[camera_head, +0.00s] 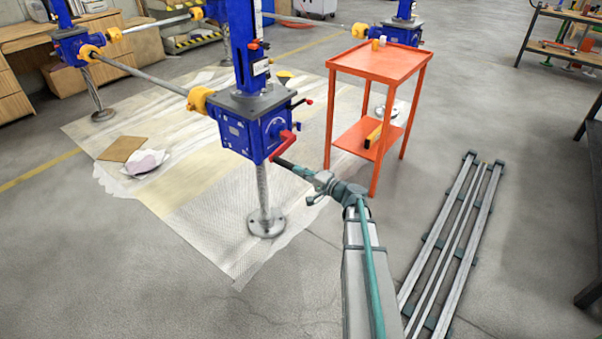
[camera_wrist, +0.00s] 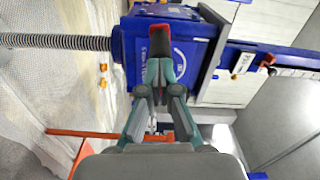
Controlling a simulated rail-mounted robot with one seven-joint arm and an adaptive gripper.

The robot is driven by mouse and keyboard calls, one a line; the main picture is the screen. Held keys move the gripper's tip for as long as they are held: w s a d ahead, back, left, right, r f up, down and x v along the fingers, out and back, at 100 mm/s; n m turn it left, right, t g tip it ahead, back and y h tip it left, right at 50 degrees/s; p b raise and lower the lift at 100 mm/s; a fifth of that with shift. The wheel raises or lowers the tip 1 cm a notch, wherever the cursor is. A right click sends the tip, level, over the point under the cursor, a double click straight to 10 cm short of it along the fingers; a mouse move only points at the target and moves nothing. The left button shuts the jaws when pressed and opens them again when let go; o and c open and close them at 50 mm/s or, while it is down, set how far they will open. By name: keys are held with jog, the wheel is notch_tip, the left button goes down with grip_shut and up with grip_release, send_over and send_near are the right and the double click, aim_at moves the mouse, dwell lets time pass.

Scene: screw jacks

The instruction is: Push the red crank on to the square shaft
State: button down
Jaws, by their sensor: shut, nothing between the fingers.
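The red crank (camera_head: 284,144) is at the lower right side of the near blue screw jack box (camera_head: 246,128). In the wrist view its red (camera_wrist: 154,13) shows at the top, just beyond the fingertips. The square shaft is not distinguishable; the crank and fingers cover that area. My gripper (camera_head: 279,161) is shut and empty, its dark tips close together at the crank's lower end. It also shows in the wrist view (camera_wrist: 157,45), pointing at the blue box (camera_wrist: 190,50). I cannot tell whether the tips touch the crank.
An orange table (camera_head: 379,62) with a lower shelf stands close behind, right of the jack. Grey rails (camera_head: 452,240) lie on the floor at right. A steel screw (camera_head: 263,190) hangs below the jack to a round foot. The floor at front left is clear.

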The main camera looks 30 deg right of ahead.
jog(key=shift+w+d, duration=0.15)
jog(key=shift+w, duration=0.1)
